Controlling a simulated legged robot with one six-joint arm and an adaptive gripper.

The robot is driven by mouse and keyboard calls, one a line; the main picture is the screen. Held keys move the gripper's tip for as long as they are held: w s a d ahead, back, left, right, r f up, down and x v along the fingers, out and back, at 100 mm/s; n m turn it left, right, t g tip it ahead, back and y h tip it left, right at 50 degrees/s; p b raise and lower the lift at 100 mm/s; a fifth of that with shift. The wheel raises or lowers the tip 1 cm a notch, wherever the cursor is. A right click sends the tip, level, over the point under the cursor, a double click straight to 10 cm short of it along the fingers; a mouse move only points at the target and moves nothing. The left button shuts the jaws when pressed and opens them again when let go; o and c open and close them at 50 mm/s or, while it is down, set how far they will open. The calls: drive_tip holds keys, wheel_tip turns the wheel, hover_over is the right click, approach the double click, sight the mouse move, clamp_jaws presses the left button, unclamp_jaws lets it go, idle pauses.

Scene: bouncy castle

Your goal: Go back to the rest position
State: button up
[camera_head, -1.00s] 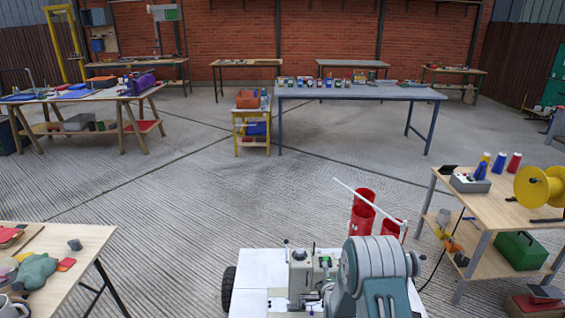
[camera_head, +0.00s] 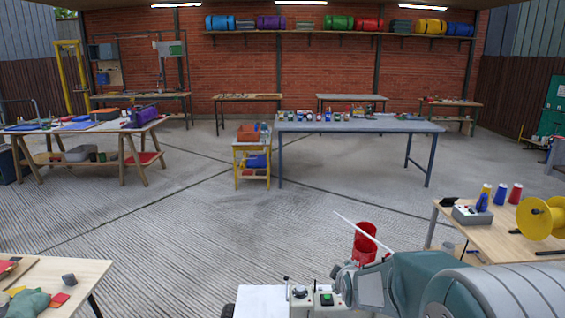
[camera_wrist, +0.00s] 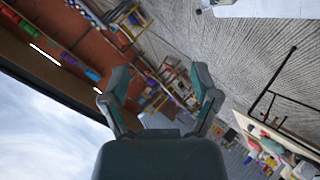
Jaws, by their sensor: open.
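My gripper (camera_wrist: 162,95) shows in the wrist view with its two fingers spread apart and nothing between them. Past it the wrist view is tilted, with the brick wall, sky and concrete floor behind the fingers. In the head view my arm fills the lower right, over my white base; the gripper itself cannot be made out there.
A work table (camera_head: 510,236) with a yellow reel (camera_head: 541,217) and several cups stands at right. Another table (camera_head: 85,276) is at lower left. A long grey table (camera_head: 360,126) stands ahead. The floor between is open.

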drive_tip(key=s+r+m+g, duration=0.1)
drive_tip(key=s+r+m, duration=0.2)
drive_tip(key=s, duration=0.8)
drive_tip(key=s+r+m+g, duration=0.2)
drive_tip(key=s+m, duration=0.3)
drive_tip(key=s, duration=0.6)
drive_tip(key=s+r+m+g, duration=0.2)
drive_tip(key=s+r+m, duration=0.1)
drive_tip(key=s, duration=0.8)
drive_tip(key=shift+r+m, duration=0.4)
drive_tip(key=shift+r, duration=0.45)
drive_tip(key=shift+d, duration=0.1)
